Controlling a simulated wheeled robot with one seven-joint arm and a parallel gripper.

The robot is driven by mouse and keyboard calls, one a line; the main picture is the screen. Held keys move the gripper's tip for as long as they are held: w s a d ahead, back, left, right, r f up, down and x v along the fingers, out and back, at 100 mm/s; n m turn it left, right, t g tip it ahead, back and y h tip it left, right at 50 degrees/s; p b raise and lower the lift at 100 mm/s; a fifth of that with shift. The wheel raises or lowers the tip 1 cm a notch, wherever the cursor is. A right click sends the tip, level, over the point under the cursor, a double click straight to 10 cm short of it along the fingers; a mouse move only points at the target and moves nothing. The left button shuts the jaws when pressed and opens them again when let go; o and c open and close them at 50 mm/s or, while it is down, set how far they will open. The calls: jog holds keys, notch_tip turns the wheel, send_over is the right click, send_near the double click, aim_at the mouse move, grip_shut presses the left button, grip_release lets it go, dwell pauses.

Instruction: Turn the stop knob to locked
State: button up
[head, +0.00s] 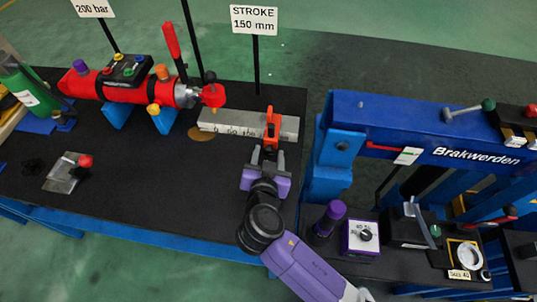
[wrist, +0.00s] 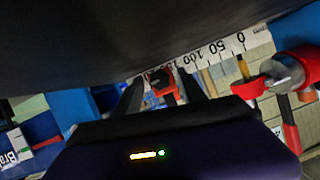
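An orange-red stop (head: 272,126) sits across the pale stroke scale (head: 225,122) on the dark bench, right of the scale's middle. A separate knob on the stop is too small to make out, and its setting cannot be read. My gripper (head: 267,152) is at the near side of the stop, pointing at it. In the wrist view, my two dark fingers (wrist: 162,92) stand apart, with the red stop (wrist: 161,80) showing in the gap between them. I cannot tell whether a finger touches it. The gripper looks open and holds nothing visible.
A red cylinder (head: 130,92) lies on blue supports at the left. A sign reading "STROKE 150 mm" (head: 254,19) stands behind the scale. A blue press frame (head: 400,115) and a box with a black dial (head: 361,239) are at the right.

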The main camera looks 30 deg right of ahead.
jog(key=b+v, duration=0.1)
jog(key=v, duration=0.7)
jog(key=shift+w, duration=0.1)
dwell(0.5)
